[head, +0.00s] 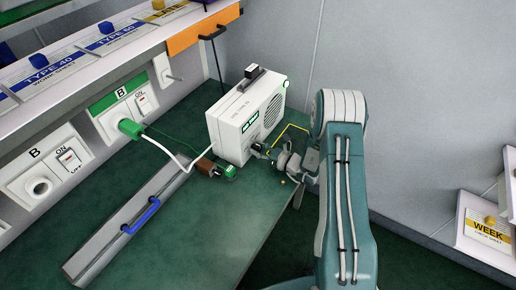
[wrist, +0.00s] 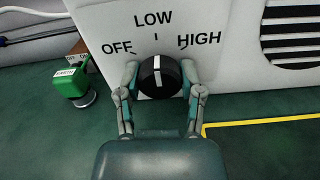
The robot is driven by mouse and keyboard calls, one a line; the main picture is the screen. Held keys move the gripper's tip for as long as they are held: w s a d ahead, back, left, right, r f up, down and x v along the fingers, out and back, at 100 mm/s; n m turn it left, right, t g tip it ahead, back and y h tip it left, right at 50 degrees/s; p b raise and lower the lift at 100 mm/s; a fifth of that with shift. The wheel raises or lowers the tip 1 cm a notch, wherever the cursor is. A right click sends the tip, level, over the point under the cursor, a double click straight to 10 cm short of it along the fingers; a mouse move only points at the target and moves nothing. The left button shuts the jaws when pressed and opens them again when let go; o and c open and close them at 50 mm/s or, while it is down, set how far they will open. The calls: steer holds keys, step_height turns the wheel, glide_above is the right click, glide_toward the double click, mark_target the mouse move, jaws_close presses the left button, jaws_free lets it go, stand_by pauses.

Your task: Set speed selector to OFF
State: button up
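The speed selector (wrist: 160,76) is a round black knob with a white pointer line, on the front of a white box (wrist: 90,22). In the wrist view the pointer stands nearly upright, towards LOW; OFF is printed at upper left and HIGH at upper right. My gripper (wrist: 160,72) has one finger on each side of the knob, its fingertips very close to the knob's sides. I cannot tell if they touch it. In the head view the white box (head: 228,128) stands on the green bench, and my gripper (head: 264,150) is at its lower front, hiding most of the knob.
The green bench (head: 215,225) has free room in front. A green connector (head: 230,171) and brown block (head: 207,165) lie left of my gripper. A white cable runs to a green wall plug (head: 130,128). A grey rail with a blue handle (head: 140,216) lies further left.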

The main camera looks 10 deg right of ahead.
steer(key=shift+w, duration=0.1)
stand_by(0.3)
steer(key=n, duration=0.6)
steer(key=shift+n, duration=0.3)
steer(key=n, duration=0.5)
steer(key=shift+n, duration=0.3)
steer(key=o, duration=1.2)
steer(key=shift+a, duration=0.1)
steer(key=v, duration=1.2)
